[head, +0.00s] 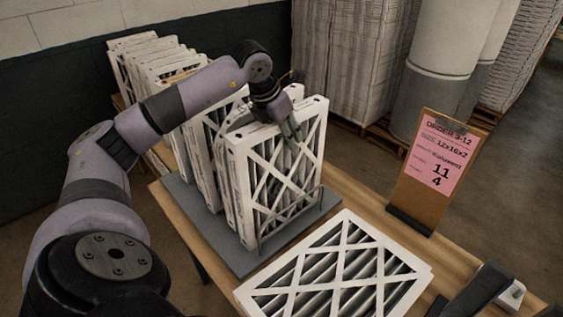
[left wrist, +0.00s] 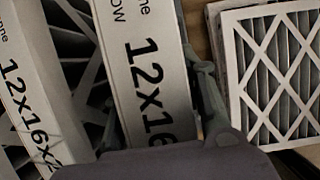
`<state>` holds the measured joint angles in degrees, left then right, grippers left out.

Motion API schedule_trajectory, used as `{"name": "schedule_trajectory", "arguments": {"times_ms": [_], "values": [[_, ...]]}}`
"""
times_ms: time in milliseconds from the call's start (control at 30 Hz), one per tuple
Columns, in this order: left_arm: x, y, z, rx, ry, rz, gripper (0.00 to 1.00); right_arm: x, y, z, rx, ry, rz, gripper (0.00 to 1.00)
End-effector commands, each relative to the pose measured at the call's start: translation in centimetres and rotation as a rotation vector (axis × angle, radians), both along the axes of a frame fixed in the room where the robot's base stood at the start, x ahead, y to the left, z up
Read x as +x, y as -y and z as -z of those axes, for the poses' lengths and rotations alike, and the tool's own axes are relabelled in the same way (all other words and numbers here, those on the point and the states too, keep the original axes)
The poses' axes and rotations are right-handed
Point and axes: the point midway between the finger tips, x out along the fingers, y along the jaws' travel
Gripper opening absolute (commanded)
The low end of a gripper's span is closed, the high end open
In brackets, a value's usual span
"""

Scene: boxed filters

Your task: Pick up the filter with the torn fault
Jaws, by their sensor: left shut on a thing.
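Several white-framed pleated filters stand upright in a grey rack (head: 226,252) on the table. My left gripper (head: 291,130) is at the top of the front filter (head: 277,180) and is shut on it. In the left wrist view, the held filter's edge (left wrist: 146,80) is printed "12x16" and lies between the fingers; a second printed filter edge (left wrist: 32,90) is to its left. The held filter still stands among the others, with its lower end at the rack. I cannot make out a tear on any filter. My right gripper is not in view.
A flat stack of filters (head: 335,270) lies on the table in front of the rack. A clipboard with a pink order sheet (head: 436,165) stands at the right. More filters (head: 150,65) stand behind. A dark and white object (head: 490,288) lies at the front right.

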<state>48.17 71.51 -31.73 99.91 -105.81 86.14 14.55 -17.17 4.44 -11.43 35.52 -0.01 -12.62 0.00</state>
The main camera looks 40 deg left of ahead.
Motion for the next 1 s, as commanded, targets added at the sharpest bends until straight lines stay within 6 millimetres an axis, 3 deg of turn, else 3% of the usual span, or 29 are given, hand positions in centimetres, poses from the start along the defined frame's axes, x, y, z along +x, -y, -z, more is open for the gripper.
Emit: {"name": "schedule_trajectory", "arguments": {"times_ms": [467, 1000], "values": [[0.0, 0.0, 0.0, 0.0, 0.0, 0.0, 0.0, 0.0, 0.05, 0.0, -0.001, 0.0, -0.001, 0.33], [0.03, -0.01, -0.6, 0.0, 0.002, 0.0, 0.0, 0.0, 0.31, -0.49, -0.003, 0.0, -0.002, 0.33]]}}
